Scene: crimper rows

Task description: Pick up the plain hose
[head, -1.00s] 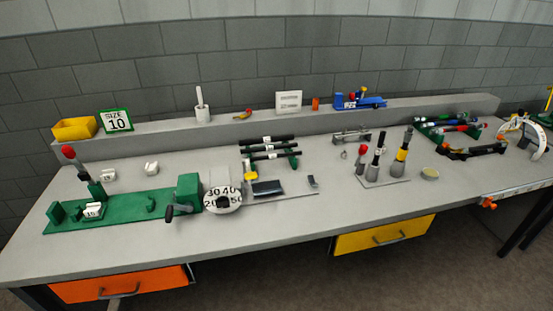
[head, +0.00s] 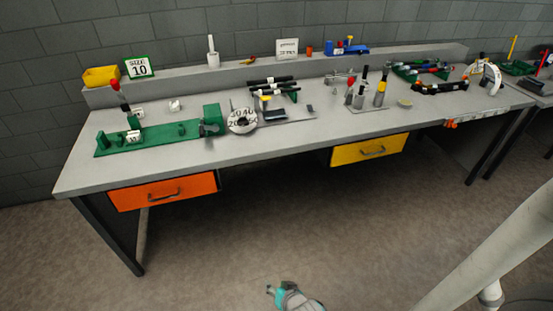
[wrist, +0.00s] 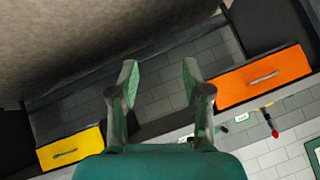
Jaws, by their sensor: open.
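Several black hoses (head: 268,80) lie on a small green rack at the middle of the bench. Some carry white or coloured marks, and I cannot tell which one is plain. More dark hoses with coloured bands lie in a green rack (head: 405,72) at the right. My gripper (wrist: 160,75) is open and empty in the wrist view, its two fingers apart. In the head view my gripper (head: 280,293) shows at the bottom edge, over the floor, well in front of the bench and away from the hoses. The wrist view shows no hose clearly.
The grey bench (head: 190,163) has an orange drawer (head: 165,191) and a yellow drawer (head: 370,149) below. A green crimper (head: 160,138) stands left of the hoses, with a numbered dial (head: 242,120) beside them. Upright tools (head: 380,90) stand right. The floor in front is clear.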

